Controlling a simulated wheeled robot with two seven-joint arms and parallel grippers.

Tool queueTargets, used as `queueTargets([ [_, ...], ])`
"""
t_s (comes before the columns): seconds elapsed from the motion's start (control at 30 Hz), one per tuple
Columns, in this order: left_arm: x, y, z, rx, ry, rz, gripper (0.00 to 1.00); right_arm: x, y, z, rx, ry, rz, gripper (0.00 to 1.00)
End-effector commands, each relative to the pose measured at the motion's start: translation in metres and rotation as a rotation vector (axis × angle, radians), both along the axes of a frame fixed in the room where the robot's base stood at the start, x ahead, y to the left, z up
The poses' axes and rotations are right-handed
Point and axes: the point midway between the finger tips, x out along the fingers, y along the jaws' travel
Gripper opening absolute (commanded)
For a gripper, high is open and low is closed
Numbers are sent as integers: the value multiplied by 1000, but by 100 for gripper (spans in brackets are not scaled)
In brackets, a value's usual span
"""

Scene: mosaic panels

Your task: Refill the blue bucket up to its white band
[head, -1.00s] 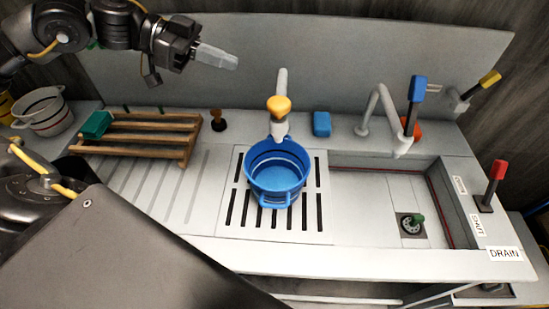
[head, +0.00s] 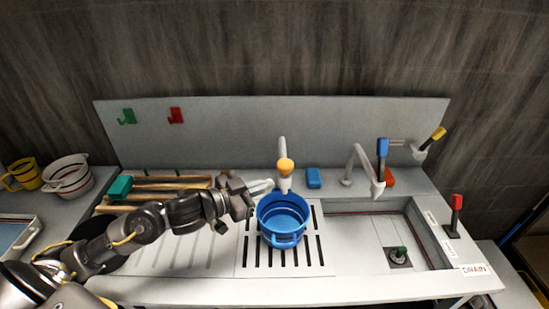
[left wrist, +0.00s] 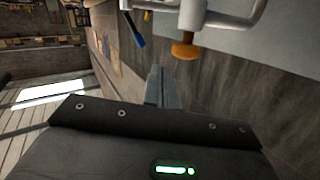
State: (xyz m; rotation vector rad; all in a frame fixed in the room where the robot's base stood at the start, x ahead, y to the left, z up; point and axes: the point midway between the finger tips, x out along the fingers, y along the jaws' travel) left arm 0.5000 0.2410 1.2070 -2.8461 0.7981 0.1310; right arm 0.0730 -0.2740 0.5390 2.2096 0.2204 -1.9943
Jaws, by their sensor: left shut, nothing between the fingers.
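The blue bucket (head: 284,232) stands upright on the slotted drain grate (head: 315,258), below a white spout with an orange-yellow knob (head: 285,165). Its inside is blue with a darker line; I cannot make out the water level or a white band. My left gripper (head: 262,186) is shut and empty, at the bucket's upper left, close to the spout in the picture. In the left wrist view its closed fingers (left wrist: 161,88) point toward the orange knob (left wrist: 186,47), with a gap between them in the picture. My right gripper is not in view.
Right of the grate is a sunken basin (head: 362,237) with a green-knobbed drain (head: 398,255). Behind it stand a blue-handled tap (head: 382,150), a yellow lever (head: 438,134) and a blue block (head: 313,178). A red lever (head: 457,203) is far right. A wooden rack (head: 165,186) lies left.

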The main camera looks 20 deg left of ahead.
Motion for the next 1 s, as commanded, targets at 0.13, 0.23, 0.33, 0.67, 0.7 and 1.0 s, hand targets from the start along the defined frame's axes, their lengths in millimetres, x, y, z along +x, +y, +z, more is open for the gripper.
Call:
queueTargets([
  [0.13,-13,6,-43,20,88,136,0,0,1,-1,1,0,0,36],
  [0.23,-28,10,-74,49,172,226,0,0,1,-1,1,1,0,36],
  [0.33,-50,15,-110,87,287,312,0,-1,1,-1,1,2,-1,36],
  [0.67,-181,16,-237,247,846,472,0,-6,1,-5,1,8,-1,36],
  [0.7,-196,14,-257,264,915,472,0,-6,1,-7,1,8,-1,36],
  [1.0,-241,2,-419,322,1157,442,0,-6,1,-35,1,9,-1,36],
])
